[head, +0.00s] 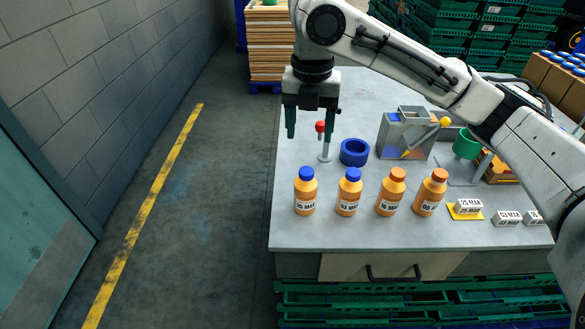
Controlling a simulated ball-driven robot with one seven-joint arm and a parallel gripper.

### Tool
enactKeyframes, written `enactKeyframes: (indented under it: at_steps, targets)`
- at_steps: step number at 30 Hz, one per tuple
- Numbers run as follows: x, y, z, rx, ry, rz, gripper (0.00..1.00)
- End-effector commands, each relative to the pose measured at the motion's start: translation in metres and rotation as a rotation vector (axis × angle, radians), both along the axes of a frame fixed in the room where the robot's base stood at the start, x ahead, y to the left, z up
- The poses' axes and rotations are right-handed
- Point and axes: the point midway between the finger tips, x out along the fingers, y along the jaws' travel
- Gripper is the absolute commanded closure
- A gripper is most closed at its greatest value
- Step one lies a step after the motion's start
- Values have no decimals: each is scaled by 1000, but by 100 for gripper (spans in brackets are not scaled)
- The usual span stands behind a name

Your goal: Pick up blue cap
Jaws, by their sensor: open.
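My gripper (310,126) points down with its two dark fingers apart and nothing between them that I can be sure it touches. It is over the left part of the table, above and behind the bottles in the picture. Two orange bottles have blue caps: one blue cap (306,173) on the leftmost bottle (305,200), another blue cap (353,174) on the second bottle (348,199). Both bottles stand upright with white date labels. The gripper is apart from both caps.
Two bottles with orange caps (397,174) stand to the right. Behind are a red-topped stand (320,127), a blue ring (355,152), a grey box (395,140) and a green cup (466,145). Date blocks (508,219) lie front right. The table (340,235) front is clear.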

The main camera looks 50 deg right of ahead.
Motion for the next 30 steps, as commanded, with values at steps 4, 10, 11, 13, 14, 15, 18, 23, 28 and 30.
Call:
enactKeyframes:
  at_steps: [4, 10, 11, 13, 14, 15, 18, 23, 28, 30]
  targets:
    - [0, 1, -25, 3, 1, -1, 36]
    - [0, 1, -43, 1, -2, -1, 36]
    - [0, 1, -44, 1, -3, -1, 36]
    - [0, 1, -48, 1, -2, -1, 36]
    - [0, 2, -52, 3, -1, -1, 36]
    - [0, 2, -56, 3, -1, -2, 36]
    - [0, 3, -71, 3, -1, -2, 36]
    - [1, 3, -91, 2, -1, -2, 36]
    - [1, 3, -97, 2, -5, -2, 36]
    - [1, 3, -96, 2, -5, -2, 36]
